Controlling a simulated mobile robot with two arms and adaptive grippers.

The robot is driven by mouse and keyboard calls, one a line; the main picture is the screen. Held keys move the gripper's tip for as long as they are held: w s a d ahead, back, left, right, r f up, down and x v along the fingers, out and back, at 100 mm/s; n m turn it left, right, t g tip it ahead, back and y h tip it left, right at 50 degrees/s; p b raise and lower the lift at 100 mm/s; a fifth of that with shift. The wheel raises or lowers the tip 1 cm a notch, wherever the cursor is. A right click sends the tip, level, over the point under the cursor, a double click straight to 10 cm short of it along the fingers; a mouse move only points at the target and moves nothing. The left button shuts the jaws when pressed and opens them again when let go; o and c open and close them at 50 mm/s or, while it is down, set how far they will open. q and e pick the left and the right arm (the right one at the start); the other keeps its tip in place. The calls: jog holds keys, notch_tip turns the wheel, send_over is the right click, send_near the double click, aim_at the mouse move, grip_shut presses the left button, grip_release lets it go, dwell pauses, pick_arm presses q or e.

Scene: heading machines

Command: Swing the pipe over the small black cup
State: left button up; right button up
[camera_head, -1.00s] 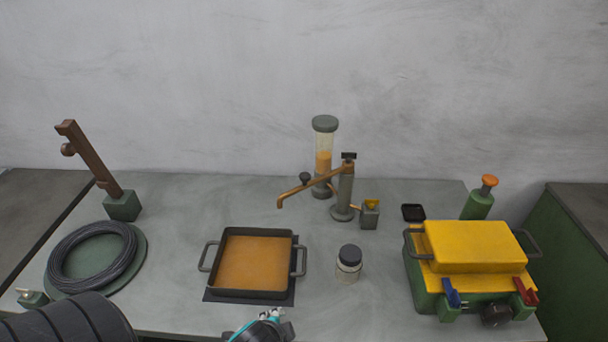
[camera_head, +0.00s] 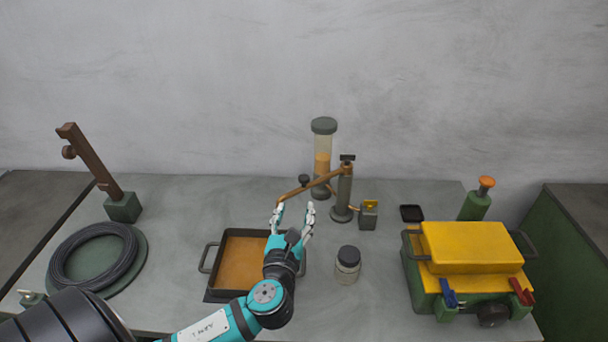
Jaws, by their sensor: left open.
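The copper-coloured pipe (camera_head: 312,185) reaches left from the top of a grey post (camera_head: 343,195), with its bent outlet end above the back of a pan. A dark round knob (camera_head: 304,180) shows by the pipe. The small black cup (camera_head: 411,213) sits on the table right of the post, apart from the pipe. My left gripper (camera_head: 294,209) is open and empty, its fingers pointing up the picture just below the pipe's outlet end in view. I cannot tell whether it touches the pipe. My right gripper is not in view.
The pan (camera_head: 214,262) of orange liquid lies under my left arm. A dark-lidded jar (camera_head: 348,262) stands right of it. A small box with a yellow top (camera_head: 368,217) stands between post and cup. A green machine with a yellow cover (camera_head: 468,247) is at right, a cable coil (camera_head: 62,262) at left.

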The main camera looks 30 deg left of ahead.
aim_at(303, 180)
pick_arm(q)
jog(key=p+x, duration=0.2)
jog(key=x, duration=1)
jog(key=shift+a, duration=0.1)
jog(key=shift+w+a, duration=0.3)
jog(key=shift+w, duration=0.4)
jog(key=shift+c, duration=0.2)
grip_shut()
